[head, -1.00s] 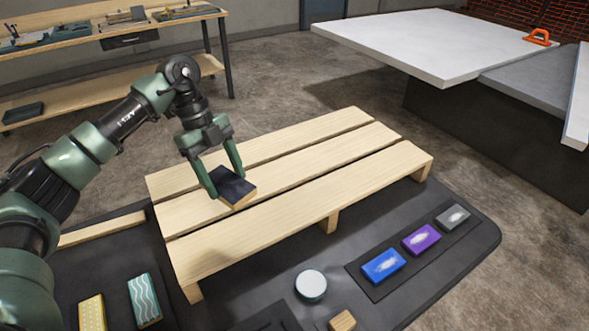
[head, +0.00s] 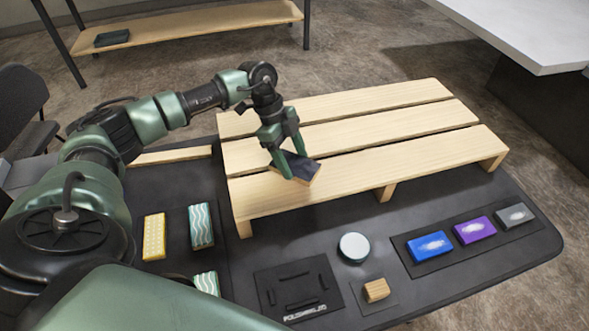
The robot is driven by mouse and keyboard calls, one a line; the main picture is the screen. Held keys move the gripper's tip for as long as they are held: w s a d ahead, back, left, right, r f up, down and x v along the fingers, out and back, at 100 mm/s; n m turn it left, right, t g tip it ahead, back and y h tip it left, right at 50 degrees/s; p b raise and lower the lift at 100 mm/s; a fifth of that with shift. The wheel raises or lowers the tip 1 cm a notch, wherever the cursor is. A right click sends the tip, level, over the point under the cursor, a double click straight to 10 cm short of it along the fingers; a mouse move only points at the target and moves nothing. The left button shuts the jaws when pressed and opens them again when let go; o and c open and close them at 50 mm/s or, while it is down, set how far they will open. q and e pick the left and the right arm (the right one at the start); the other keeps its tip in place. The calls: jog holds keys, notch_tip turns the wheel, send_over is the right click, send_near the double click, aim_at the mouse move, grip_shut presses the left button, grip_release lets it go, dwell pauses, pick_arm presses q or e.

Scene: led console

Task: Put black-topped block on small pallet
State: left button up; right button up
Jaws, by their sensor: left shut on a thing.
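The black-topped block (head: 302,168) shows in the head view at the left part of the small pallet (head: 350,182). It has a dark top and a light wooden side. My left gripper (head: 291,166) is shut on it from above. The block is over or on the front slats; I cannot tell whether it touches them. The pallet is made of pale wooden slats with gaps between them and stands on the dark console. My right gripper is not in view.
Blue (head: 433,246), purple (head: 475,230) and grey (head: 516,215) blocks lie in a row at the right. A round pale disc (head: 354,247) and a small wooden block (head: 376,290) lie in front of the pallet. Yellow (head: 154,236) and wavy teal (head: 201,226) blocks lie at left. The pallet's right side is clear.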

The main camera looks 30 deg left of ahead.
pick_arm(q)
notch_tip(320, 180, down, 6)
jog(key=shift+r+p, duration=0.1)
jog(key=shift+p, duration=0.25)
jog(key=o, duration=1.5)
jog(key=shift+c, duration=0.2)
jog(key=b+v, duration=0.2)
jog(key=v, duration=0.8)
jog(key=shift+a+r+b, duration=0.15)
jog(key=shift+r+b, duration=0.2)
jog(key=shift+r, duration=0.05)
jog(key=shift+a+r, duration=0.2)
jog(key=shift+r, duration=0.45)
